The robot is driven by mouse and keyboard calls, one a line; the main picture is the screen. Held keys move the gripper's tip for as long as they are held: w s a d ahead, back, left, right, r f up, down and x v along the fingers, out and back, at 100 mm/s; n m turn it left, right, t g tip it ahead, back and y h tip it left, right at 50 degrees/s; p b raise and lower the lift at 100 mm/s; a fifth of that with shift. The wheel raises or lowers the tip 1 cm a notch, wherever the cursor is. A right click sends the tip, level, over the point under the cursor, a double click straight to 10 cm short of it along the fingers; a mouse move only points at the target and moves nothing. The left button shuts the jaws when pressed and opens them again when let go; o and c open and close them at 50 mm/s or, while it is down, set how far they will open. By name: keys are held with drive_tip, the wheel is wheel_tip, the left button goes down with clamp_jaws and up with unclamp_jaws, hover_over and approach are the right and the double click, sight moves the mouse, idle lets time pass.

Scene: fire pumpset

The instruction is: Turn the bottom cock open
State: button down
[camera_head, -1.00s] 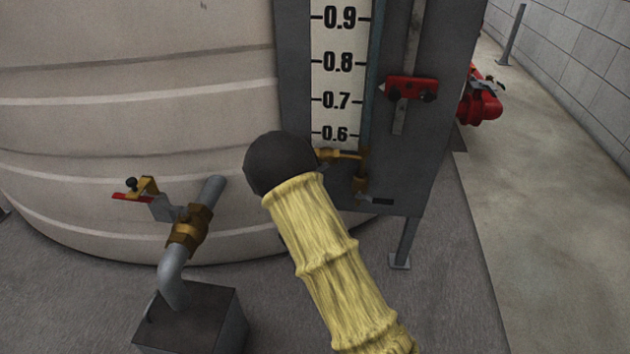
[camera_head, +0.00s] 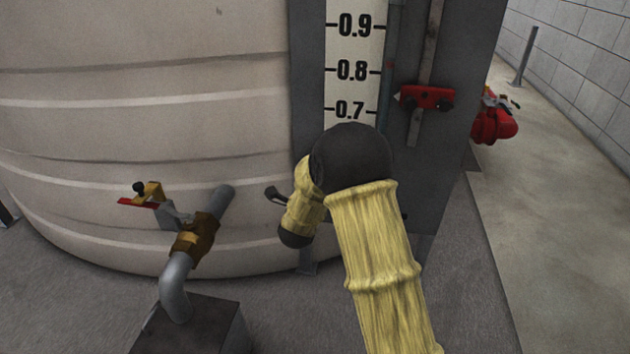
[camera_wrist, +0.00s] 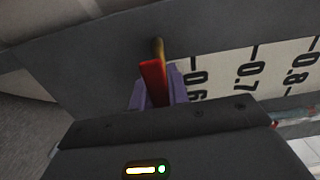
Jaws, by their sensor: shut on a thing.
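In the wrist view the red handle (camera_wrist: 152,80) of the bottom cock sits between the purple fingers of my gripper (camera_wrist: 156,92), which is shut on it. The cock's brass end (camera_wrist: 158,47) shows just beyond the handle, against the grey gauge board (camera_wrist: 110,60). It lies beside the 0.6 end of the white scale (camera_wrist: 240,75). In the head view my arm covers the cock and my gripper. How far the handle is turned cannot be told.
A brass valve with a red lever (camera_head: 140,203) on a grey pipe (camera_head: 175,285) stands to the left, by the large beige tank (camera_head: 130,130). A red pointer (camera_head: 427,97) is on the gauge board. Red equipment (camera_head: 493,125) stands behind at right. The concrete strip at right is clear.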

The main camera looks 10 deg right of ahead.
idle(0.3)
drive_tip(key=c, duration=1.3)
unclamp_jaws()
drive_tip(key=shift+c, duration=0.2)
drive_tip(key=shift+s+r, duration=0.1)
drive_tip(key=shift+s, duration=0.05)
drive_tip(key=p+v, duration=0.5)
drive_tip(key=v, duration=1.2)
